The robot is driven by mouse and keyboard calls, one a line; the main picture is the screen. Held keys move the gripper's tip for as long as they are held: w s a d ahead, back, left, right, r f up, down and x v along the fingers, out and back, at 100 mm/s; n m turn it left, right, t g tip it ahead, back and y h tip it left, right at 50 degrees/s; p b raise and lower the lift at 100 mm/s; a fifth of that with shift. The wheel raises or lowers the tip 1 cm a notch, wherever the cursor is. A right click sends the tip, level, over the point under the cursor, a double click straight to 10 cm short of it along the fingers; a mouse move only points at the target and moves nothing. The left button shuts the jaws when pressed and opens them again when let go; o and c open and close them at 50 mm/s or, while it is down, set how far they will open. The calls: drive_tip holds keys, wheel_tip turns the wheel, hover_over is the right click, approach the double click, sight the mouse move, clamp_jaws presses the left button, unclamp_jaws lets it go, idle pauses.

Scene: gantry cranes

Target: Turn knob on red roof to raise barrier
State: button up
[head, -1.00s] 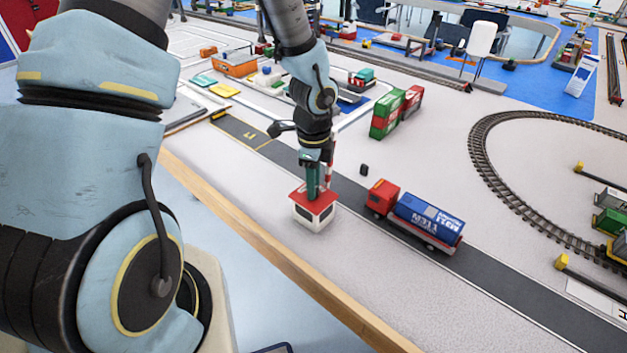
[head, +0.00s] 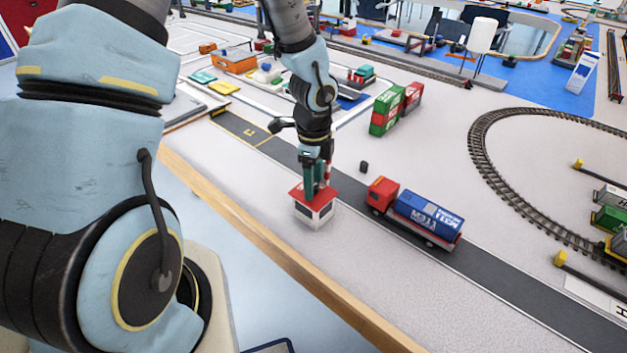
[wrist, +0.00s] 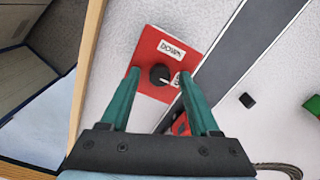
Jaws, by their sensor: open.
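The small white booth (head: 314,212) with a red roof (head: 299,192) stands by the road. In the wrist view the red roof (wrist: 148,52) carries a black round knob (wrist: 160,75). A "DOWN" label (wrist: 172,49) lies on one side of it; another label (wrist: 178,80) is partly hidden by a finger. My gripper (wrist: 158,72) is open, pointing down over the roof, one green finger on each side of the knob with gaps between. In the head view my gripper (head: 314,188) hides the knob. A red and white barrier pole (head: 328,170) shows partly behind my gripper.
A truck with a red cab (head: 381,192) and blue tank (head: 428,214) stands on the dark road right of the booth. A small black block (head: 364,167) lies behind it. A wooden table edge (head: 270,245) runs in front. Stacked containers (head: 388,110) stand farther back.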

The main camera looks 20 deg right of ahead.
wheel_tip(320, 180, up, 11)
idle(0.7)
drive_tip(key=shift+f, duration=0.1)
drive_tip(key=a+r+n, duration=0.2)
drive_tip(key=a+n, duration=1)
drive_tip(key=w+a+r+n+t, duration=0.1)
drive_tip(key=a+r+n, duration=0.1)
drive_tip(key=a+n, duration=1)
drive_tip(key=shift+a+r+n+t, duration=0.3)
drive_tip(key=shift+a+r+n, duration=0.1)
drive_tip(key=shift+a, duration=0.4)
